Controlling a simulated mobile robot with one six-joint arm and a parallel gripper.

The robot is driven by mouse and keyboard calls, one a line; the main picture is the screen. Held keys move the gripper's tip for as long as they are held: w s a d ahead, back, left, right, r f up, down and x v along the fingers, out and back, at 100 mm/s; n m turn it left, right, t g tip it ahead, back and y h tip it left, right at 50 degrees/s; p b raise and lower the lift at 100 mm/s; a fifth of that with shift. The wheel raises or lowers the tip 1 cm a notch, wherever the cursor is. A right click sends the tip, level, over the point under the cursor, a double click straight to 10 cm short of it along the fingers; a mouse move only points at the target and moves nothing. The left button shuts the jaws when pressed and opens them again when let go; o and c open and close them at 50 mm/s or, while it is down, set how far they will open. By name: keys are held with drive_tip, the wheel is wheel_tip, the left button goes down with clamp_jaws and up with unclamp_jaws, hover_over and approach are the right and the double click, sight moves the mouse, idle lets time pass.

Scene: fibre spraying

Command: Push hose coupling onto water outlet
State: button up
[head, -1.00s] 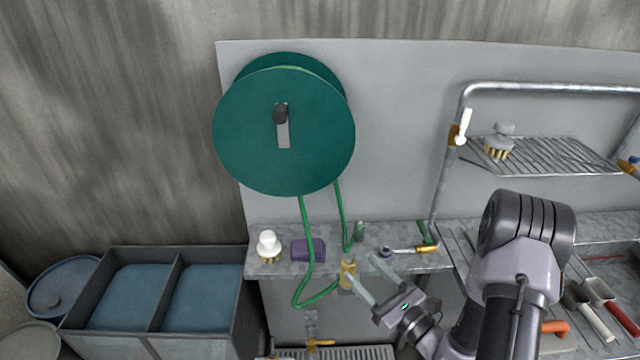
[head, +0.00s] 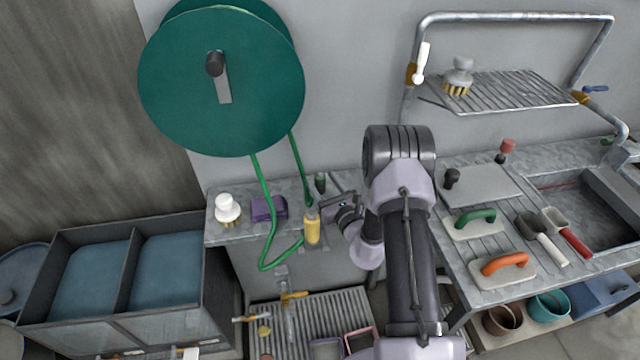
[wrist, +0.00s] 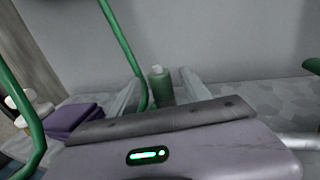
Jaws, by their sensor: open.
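The hose coupling, a yellow cylinder (head: 312,228), stands upright at the counter's front edge in the head view, with the green hose (head: 268,210) looping down beside it. My gripper (head: 322,203) is open, just above and behind the coupling in the head view. In the wrist view my open gripper (wrist: 160,77) has its fingers on either side of a green bottle (wrist: 161,90) standing farther back; I cannot tell that it touches it. The coupling is not seen there.
The green hose reel (head: 220,80) hangs on the wall.

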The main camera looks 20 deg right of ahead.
drive_tip(key=shift+w+f, duration=0.1)
drive_tip(key=shift+w, duration=0.9)
clamp_jaws()
